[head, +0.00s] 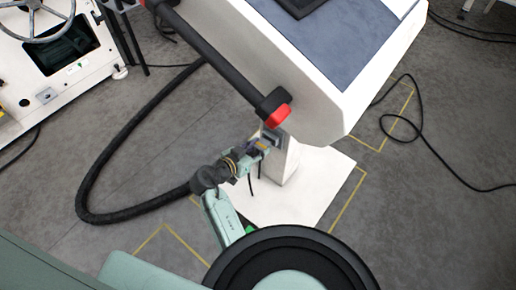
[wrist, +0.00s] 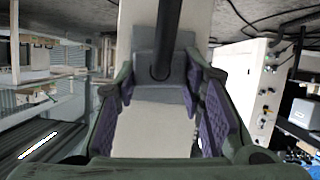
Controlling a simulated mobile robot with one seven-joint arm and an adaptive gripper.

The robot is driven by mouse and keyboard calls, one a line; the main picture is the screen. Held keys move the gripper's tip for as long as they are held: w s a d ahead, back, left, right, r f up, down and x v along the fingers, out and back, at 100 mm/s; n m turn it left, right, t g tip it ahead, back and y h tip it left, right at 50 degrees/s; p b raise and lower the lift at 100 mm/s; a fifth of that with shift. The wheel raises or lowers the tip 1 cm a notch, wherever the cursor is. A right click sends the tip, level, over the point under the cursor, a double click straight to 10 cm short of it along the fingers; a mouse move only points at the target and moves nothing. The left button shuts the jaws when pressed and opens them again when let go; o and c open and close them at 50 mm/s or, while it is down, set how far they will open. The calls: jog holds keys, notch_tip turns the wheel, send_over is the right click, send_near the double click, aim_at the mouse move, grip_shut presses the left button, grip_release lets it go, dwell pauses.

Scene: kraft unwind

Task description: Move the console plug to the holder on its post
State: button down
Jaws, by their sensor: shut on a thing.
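My gripper (head: 262,146) is beside the white post (head: 283,162) under the console, in the head view. The white post stands right behind the plug. A small grey piece, apparently the holder (head: 272,131), shows on the post's upper part in the head view. I cannot tell whether plug and holder touch; the fingers hide part of the contact area.
The white console (head: 330,95) with a black bar and red end cap (head: 278,115) overhangs the post. A white base plate (head: 310,195) lies at its foot. A thick black hose (head: 90,185) loops on the floor at left. A thin cable (head: 425,130) lies at right.

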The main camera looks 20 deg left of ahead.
jog(key=shift+w, duration=0.25)
dwell(0.4)
jog(key=c, duration=1)
grip_release()
